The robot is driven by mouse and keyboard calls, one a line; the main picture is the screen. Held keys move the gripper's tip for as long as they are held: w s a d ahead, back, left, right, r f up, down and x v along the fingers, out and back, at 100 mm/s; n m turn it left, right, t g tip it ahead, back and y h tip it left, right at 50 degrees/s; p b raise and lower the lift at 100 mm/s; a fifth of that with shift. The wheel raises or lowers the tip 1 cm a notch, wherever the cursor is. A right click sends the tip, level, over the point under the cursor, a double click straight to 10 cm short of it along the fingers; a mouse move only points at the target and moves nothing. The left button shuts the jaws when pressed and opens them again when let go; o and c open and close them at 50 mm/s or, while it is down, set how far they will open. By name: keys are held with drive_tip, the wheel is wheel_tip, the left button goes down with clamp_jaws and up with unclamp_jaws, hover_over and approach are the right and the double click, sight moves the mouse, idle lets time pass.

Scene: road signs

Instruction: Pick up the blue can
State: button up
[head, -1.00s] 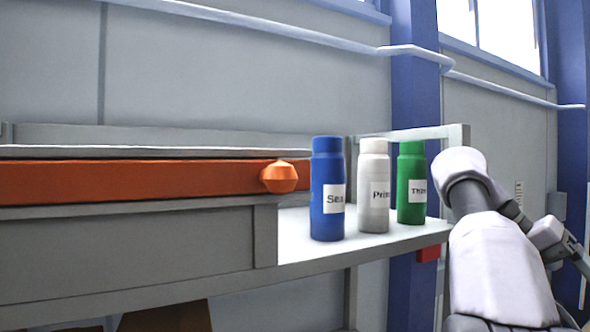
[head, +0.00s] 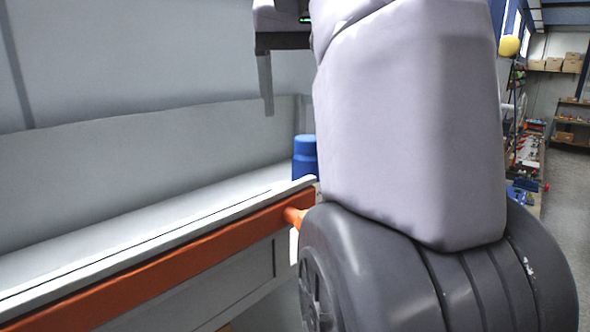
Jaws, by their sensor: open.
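The blue can (head: 305,158) shows only in part in the head view. My gripper (head: 267,84) is at the top of the view, up and left of the can, pointing down. One grey finger shows clearly, and the jaws are open, with nothing seen between them. The gripper is apart from the can.
The bench (head: 130,225) with a white top and an orange rail (head: 160,272) runs along the left against a grey wall. An orange knob (head: 293,215) ends the rail. Stocked shelves (head: 555,66) and open floor show at the far right.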

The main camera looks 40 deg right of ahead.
hover_over(306, 148)
drive_tip(key=s, duration=0.2)
wheel_tip(306, 148, down, 4)
drive_tip(key=f, duration=0.1)
drive_tip(key=w+f, duration=0.1)
drive_tip(key=f, duration=0.2)
drive_tip(key=shift+w+a+f, duration=0.1)
drive_tip(key=shift+w+f, duration=0.05)
drive_tip(key=shift+w, duration=0.25)
drive_tip(key=x, duration=0.3)
drive_tip(key=d+x, duration=0.1)
drive_tip(key=x, duration=0.2)
drive_tip(key=shift+d, duration=0.2)
drive_tip(key=shift+w+f, duration=0.15)
drive_tip(key=shift+f, duration=0.05)
drive_tip(key=shift+w+a, duration=0.15)
drive_tip(key=shift+a, duration=0.2)
drive_tip(key=shift+d, duration=0.25)
drive_tip(key=c, duration=1)
drive_tip(key=shift+a, duration=0.1)
clamp_jaws()
